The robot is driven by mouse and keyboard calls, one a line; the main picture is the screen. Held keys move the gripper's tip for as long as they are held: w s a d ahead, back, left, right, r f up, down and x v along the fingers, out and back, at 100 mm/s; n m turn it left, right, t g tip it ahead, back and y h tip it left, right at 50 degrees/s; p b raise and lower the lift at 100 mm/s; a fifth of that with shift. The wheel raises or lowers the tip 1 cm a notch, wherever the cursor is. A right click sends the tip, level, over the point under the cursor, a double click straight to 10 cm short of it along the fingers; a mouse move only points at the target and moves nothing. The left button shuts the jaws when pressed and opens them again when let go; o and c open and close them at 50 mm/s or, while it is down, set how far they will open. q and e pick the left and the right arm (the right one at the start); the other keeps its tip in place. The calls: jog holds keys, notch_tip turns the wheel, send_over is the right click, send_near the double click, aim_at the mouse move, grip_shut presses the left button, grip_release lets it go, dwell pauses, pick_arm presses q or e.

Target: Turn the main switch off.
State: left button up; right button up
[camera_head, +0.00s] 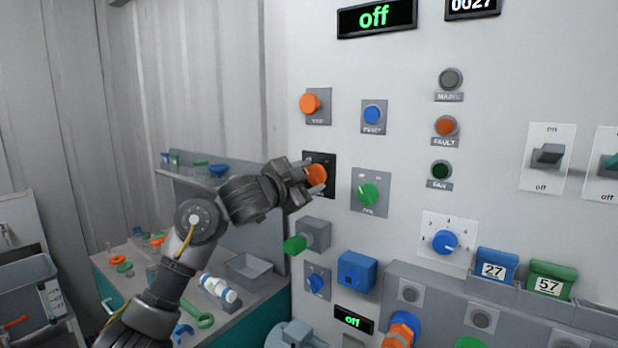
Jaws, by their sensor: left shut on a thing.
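An orange rotary knob (317,175) sits on a black plate (327,160) on the pale wall panel; it looks like the main switch, but its label is hidden. My left gripper (309,178) reaches it from the left and is shut on the knob. The fingers and wrist cover the knob's left side and part of the plate, so its exact pointing angle cannot be read. A display (376,17) at the top of the panel shows green "off". My right gripper is not in view.
An orange push button (310,104) is above the knob, and a green knob (368,194) is right of it. A green-handled part (296,243) juts out below. Two lever switches (548,156) stand at right. A cluttered bench (255,290) is at lower left.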

pick_arm(q)
jog(key=shift+f, duration=0.15)
jog(key=o, duration=1)
jog(key=shift+a, duration=0.15)
jog(key=shift+s, duration=0.2)
jog(key=b+v, duration=0.2)
jog(key=v, duration=0.8)
jog(key=shift+s+a, duration=0.15)
jog(key=shift+a, duration=0.1)
